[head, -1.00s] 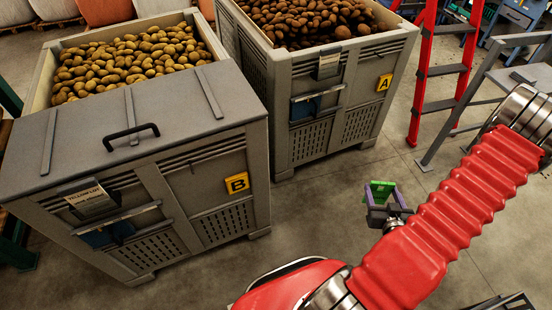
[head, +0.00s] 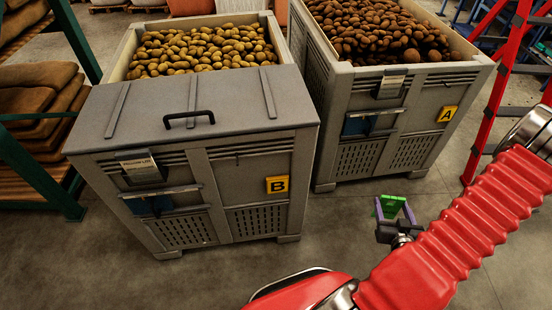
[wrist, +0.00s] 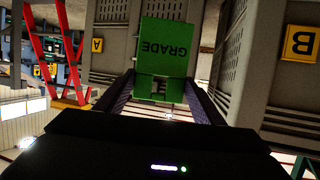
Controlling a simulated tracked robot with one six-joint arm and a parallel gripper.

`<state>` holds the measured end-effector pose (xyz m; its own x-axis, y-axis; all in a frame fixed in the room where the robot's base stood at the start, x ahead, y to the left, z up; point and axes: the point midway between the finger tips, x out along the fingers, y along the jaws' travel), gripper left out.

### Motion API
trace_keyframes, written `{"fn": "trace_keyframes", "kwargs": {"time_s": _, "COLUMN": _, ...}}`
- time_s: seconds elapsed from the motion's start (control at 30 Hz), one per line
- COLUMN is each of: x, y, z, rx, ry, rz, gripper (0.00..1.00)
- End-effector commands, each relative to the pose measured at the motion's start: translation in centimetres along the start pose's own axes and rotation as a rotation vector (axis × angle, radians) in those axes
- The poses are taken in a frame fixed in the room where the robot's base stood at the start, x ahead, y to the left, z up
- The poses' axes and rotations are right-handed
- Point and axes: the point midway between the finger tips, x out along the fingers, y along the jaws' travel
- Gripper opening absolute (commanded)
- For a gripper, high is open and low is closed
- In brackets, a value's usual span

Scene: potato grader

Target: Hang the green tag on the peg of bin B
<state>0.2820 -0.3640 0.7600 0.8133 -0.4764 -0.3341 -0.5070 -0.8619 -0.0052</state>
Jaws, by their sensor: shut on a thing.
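My gripper (head: 394,213) is shut on the green tag (head: 386,204), held out in front of bin A's lower side, to the right of bin B. The B plate also shows in the wrist view (wrist: 300,43).
Bin A (head: 365,170) stands to the right of bin B, full of dark potatoes. A half lid (head: 235,110) with a black handle covers the front of bin B. A red ladder (head: 495,100) stands right. A green rack (head: 75,190) with sacks stands left. The floor before bin B is clear.

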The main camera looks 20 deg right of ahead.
Motion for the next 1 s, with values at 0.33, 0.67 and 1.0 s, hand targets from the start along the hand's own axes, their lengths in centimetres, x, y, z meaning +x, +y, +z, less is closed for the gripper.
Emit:
{"fn": "trace_keyframes", "kwargs": {"time_s": 0.33, "x": 0.1, "y": -0.3, "z": 0.0, "rx": -0.002, "ry": 0.000, "rz": -0.007, "gripper": 0.40}}
{"fn": "trace_keyframes", "kwargs": {"time_s": 0.67, "x": 1.0, "y": -2.0, "z": -1.9, "rx": -0.025, "ry": 0.012, "rz": -0.077, "gripper": 0.40}}
{"fn": "trace_keyframes", "kwargs": {"time_s": 1.0, "x": 2.5, "y": -8.7, "z": -7.3, "rx": -0.111, "ry": 0.020, "rz": -0.314, "gripper": 0.40}}
